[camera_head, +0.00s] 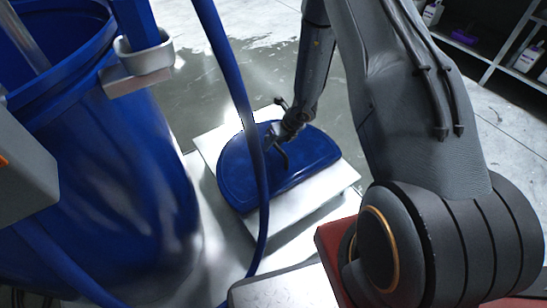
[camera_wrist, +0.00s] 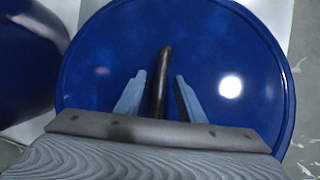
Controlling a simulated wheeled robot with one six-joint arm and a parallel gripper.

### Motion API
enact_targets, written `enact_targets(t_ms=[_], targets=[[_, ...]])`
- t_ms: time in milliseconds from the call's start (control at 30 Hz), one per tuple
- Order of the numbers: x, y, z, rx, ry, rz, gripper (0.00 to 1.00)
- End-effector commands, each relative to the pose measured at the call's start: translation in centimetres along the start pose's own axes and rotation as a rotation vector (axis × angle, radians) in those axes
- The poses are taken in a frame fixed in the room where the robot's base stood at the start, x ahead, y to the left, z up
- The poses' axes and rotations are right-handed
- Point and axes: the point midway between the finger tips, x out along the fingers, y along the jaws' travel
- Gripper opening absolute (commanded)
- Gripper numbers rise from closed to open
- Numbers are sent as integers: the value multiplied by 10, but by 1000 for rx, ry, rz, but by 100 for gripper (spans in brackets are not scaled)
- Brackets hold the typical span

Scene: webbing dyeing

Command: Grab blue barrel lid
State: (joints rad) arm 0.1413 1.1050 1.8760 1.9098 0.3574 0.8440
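The blue barrel lid (camera_head: 312,168) lies flat on a white slab on the floor. It fills most of the wrist view (camera_wrist: 225,60), where its dark bar handle (camera_wrist: 165,54) stands out in the middle. My gripper (camera_wrist: 160,77) is over the lid with one finger on each side of the handle. Gaps show between both fingers and the handle, so the gripper is open. In the head view my gripper (camera_head: 277,143) is at the lid's middle, and it partly hides the handle. Whether the fingers touch the lid's surface cannot be told.
A large open blue barrel (camera_head: 130,170) stands at the left, close to the lid. A blue hose (camera_head: 240,95) hangs across the view in front of the lid. The white slab (camera_head: 335,195) sticks out around the lid. Shelves with bottles (camera_head: 527,57) stand at the upper right.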

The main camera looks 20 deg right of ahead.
Motion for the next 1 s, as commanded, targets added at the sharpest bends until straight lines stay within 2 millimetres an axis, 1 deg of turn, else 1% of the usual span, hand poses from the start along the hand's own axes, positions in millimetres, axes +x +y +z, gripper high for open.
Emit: enact_targets(t_ms=[67, 200, 267, 300, 1000], targets=[[-1, 0, 0, 0, 0, 0, 36], [-1, 0, 0, 0, 0, 0, 12], [-1, 0, 0, 0, 0, 0, 2], [-1, 0, 0, 0, 0, 0, 0], [-1, 0, 0, 0, 0, 0, 0]])
